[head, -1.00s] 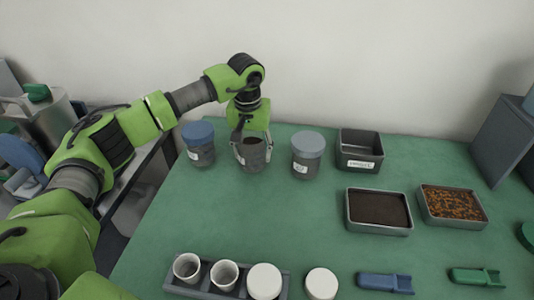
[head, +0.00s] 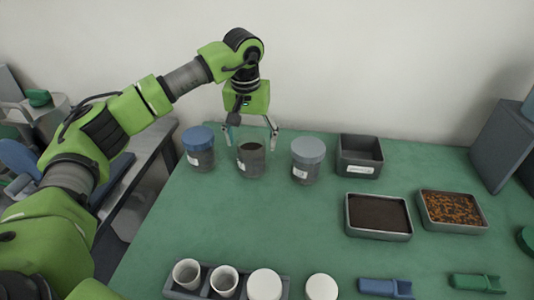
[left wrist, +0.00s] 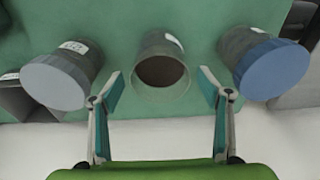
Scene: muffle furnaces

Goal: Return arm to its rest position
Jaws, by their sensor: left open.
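My left arm is green and comes in from the left in the head view. Its gripper (head: 250,133) is open and empty, above an uncapped jar (head: 251,160) near the back of the table. The jar stands upright with dark contents. In the left wrist view the open fingers (left wrist: 162,90) are apart on either side of the jar's mouth (left wrist: 161,72), and I see no contact. My right gripper is not in view.
A blue-lidded jar (head: 199,150) stands left of the open jar and a grey-lidded jar (head: 307,160) right of it. Trays (head: 378,233) stand at right. A rack (head: 205,291) with cups is in front. The middle of the green table (head: 270,220) is clear.

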